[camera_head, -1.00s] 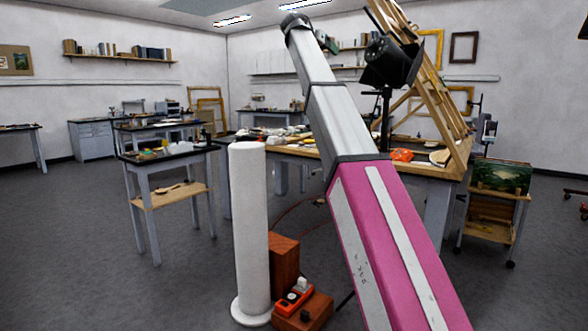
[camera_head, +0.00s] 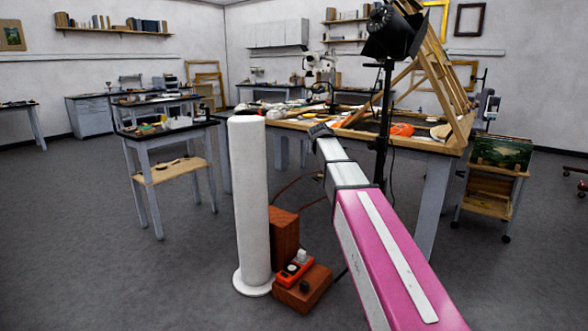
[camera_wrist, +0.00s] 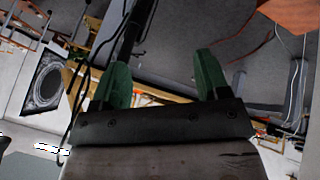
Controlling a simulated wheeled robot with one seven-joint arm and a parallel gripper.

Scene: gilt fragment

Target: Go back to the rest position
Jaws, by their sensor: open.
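My gripper (camera_wrist: 161,85) shows in the wrist view as two green fingers standing well apart, with nothing between them. It is open and empty. In the head view my pink and grey arm reaches forward from the lower right, and its far end is in front of the worktable. The fingers cannot be made out in the head view. The wrist view is tilted and shows the room at a slant, with a black upright pole close beside the left finger.
A white column (camera_head: 250,205) stands left of my arm, beside wooden blocks (camera_head: 303,288) with an orange power strip (camera_head: 296,268). A black lamp on a stand (camera_head: 384,130) rises behind my arm. The worktable (camera_head: 440,147) carries an easel (camera_head: 445,85). Open floor lies at left.

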